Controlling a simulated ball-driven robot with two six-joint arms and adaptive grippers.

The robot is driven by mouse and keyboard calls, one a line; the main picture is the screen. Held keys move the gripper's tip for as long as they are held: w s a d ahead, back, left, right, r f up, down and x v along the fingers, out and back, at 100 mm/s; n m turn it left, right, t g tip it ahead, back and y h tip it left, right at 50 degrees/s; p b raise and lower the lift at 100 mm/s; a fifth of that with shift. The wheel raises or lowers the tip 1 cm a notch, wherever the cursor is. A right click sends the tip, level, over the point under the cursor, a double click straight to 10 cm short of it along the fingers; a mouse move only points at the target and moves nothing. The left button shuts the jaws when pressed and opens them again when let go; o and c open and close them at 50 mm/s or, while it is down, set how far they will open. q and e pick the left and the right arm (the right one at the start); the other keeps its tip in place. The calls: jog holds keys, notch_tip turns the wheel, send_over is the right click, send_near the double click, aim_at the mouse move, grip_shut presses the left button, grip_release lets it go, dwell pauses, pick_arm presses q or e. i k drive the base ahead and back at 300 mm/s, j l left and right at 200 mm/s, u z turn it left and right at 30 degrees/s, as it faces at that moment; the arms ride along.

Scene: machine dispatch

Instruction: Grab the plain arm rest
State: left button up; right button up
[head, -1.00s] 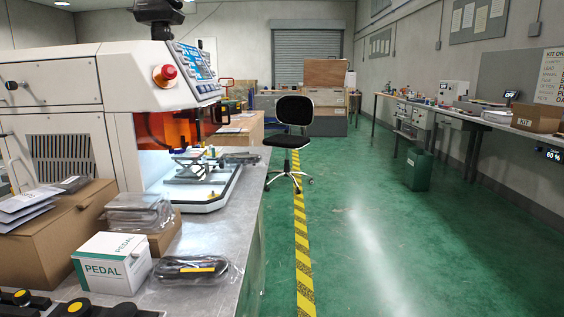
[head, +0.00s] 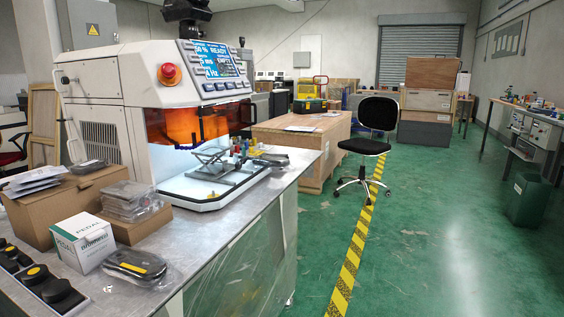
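No thing in the head view can be told for sure as the plain arm rest. A dark, elongated item in a clear bag with a yellow label (head: 134,264) lies at the front of the metal bench (head: 225,215). A dark, flat, elongated item (head: 269,159) lies at the bench's far right, beside the machine; no yellow label shows on it. A small dark packet (head: 87,166) lies on a brown carton (head: 35,219) at the left. Neither of my grippers is in view.
The white machine (head: 95,85) with an orange window stands on the bench. A PEDAL box (head: 84,242) and bagged parts (head: 130,199) crowd its front left. A black chair (head: 366,145) stands by the yellow-black floor tape (head: 352,262). Green floor right of the tape is clear.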

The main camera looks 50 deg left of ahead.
aim_at(269, 163)
jog(key=i+u, duration=0.8)
jog(key=i+l+u, duration=0.15)
jog(key=i+u, duration=0.25)
jog(key=i+l+u, duration=0.25)
jog(key=u, duration=0.15)
